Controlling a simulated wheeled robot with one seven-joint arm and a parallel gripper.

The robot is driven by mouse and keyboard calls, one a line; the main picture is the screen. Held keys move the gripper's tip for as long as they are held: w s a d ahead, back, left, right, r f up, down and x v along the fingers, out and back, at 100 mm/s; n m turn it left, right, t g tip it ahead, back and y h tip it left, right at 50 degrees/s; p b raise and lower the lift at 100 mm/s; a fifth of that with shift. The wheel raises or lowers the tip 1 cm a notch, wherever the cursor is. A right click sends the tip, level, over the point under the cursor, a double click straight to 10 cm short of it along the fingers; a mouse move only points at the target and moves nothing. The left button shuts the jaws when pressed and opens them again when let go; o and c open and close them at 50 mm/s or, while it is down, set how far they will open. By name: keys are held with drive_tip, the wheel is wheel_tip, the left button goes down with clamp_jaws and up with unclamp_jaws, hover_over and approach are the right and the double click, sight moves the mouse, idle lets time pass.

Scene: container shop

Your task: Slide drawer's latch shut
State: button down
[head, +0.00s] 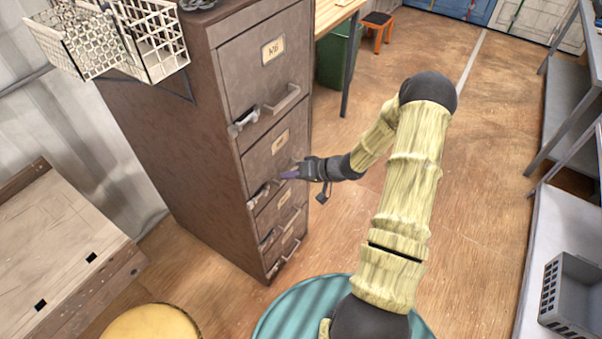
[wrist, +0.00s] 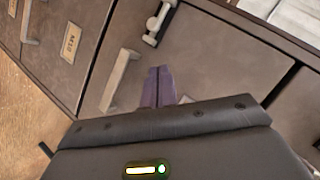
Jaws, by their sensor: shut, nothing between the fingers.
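A brown metal filing cabinet (head: 160,130) has several drawers, each with a handle and a small latch. My gripper (head: 284,175) reaches in from the right, in front of the second drawer from the top. Its purple fingers (wrist: 158,87) are together and hold nothing. In the wrist view a pale latch (wrist: 158,22) lies beyond the fingertips on the drawer face, and a pale handle (wrist: 120,80) lies just left of them. In the head view the second drawer's latch (head: 259,192) is left of and below the fingertips. Contact and the latch's exact position cannot be told.
The top drawer has its own handle (head: 282,99) and latch (head: 243,121). A wire basket (head: 155,40) hangs on the cabinet's side. A wooden bench (head: 60,240) is at left, and a metal shelf (head: 560,200) at right. The floor right of the cabinet is open.

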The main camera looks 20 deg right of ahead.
sight(262, 189)
drive_tip(key=a+f, duration=0.3)
drive_tip(key=a, duration=0.1)
drive_tip(key=shift+w+f, duration=0.15)
drive_tip(key=shift+w, duration=0.2)
drive_tip(key=shift+s+a+f, duration=0.1)
drive_tip(key=shift+a+f, duration=0.25)
drive_tip(key=shift+f, duration=0.05)
